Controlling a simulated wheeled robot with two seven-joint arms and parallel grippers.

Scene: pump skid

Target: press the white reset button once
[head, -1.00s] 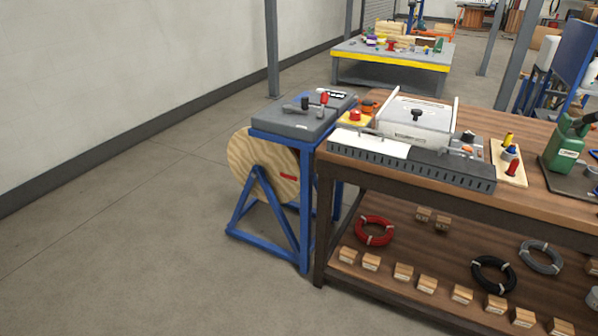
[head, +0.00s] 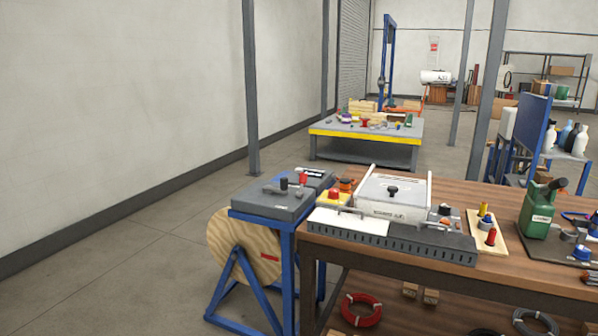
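I cannot clearly make out a white reset button; the controls are small from here. A small grey control box (head: 441,219) with dark and orange-red parts sits on the wooden workbench (head: 500,199), right of a white lidded case (head: 394,198) with a black knob. A red mushroom button on a yellow base (head: 334,197) is left of the case. A grey panel (head: 273,202) on a blue stand carries black and red handles. Neither of my grippers is in view.
A wooden reel (head: 240,247) stands in the blue frame at the bench's left end. A yellow-edged table (head: 365,133) is farther back. A green can (head: 537,214) stands at the bench's right. Open floor lies to the left.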

